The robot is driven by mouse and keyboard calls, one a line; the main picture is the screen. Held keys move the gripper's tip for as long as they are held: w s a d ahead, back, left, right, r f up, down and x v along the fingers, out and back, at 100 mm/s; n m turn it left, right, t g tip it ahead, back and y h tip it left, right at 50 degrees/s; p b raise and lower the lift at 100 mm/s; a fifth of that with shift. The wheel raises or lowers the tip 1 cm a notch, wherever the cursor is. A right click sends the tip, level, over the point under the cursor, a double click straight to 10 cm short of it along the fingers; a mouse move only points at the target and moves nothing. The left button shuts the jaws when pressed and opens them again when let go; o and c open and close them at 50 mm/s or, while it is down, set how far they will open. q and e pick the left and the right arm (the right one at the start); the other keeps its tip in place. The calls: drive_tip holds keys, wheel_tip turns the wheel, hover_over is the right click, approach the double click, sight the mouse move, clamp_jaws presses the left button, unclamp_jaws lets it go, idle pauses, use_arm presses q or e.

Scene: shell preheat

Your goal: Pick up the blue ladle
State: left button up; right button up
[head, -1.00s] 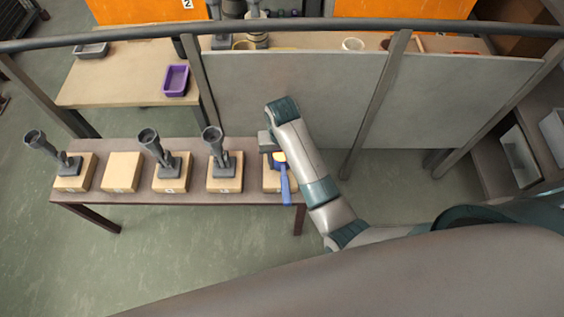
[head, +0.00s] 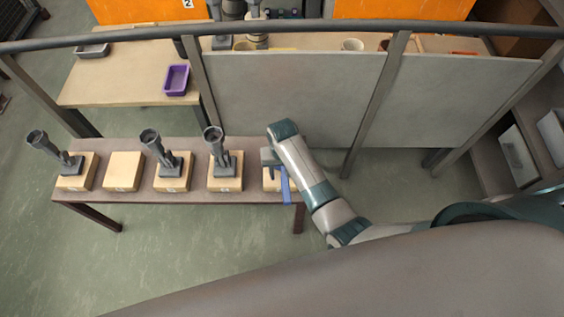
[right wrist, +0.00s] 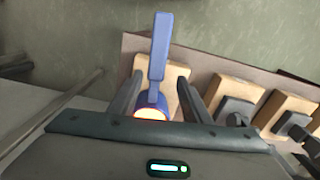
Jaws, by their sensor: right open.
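The blue ladle (head: 286,188) rests on the wooden block (head: 270,182) at the right end of the bench. In the right wrist view the ladle (right wrist: 160,55) has its long flat handle pointing up the picture, and its bowl glows orange-white inside. My right gripper (head: 272,160) is over this block. In the right wrist view the right gripper (right wrist: 158,95) is open, with one finger on each side of the ladle near the bowl. I cannot tell whether either finger touches it. The gripper body hides part of the bowl. My left gripper is not in view.
The narrow bench (head: 140,198) holds several more wooden blocks in a row to the left; most carry dark grey tilted stands, one block (head: 123,171) is bare. A grey panel fence (head: 300,95) stands close behind. A purple tray (head: 176,79) sits on the back table.

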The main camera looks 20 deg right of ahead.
sight(284, 177)
drive_tip(key=shift+s+d+f+p, duration=0.1)
drive_tip(key=shift+f+p, duration=0.1)
drive_tip(key=shift+f, duration=0.65)
drive_tip(key=shift+d+f+p, duration=0.15)
drive_tip(key=shift+f, duration=0.7)
drive_tip(key=shift+s+d+f+p, duration=0.1)
drive_tip(key=shift+f+p, duration=0.1)
drive_tip(key=shift+f, duration=0.65)
drive_tip(key=shift+w, duration=0.1)
clamp_jaws()
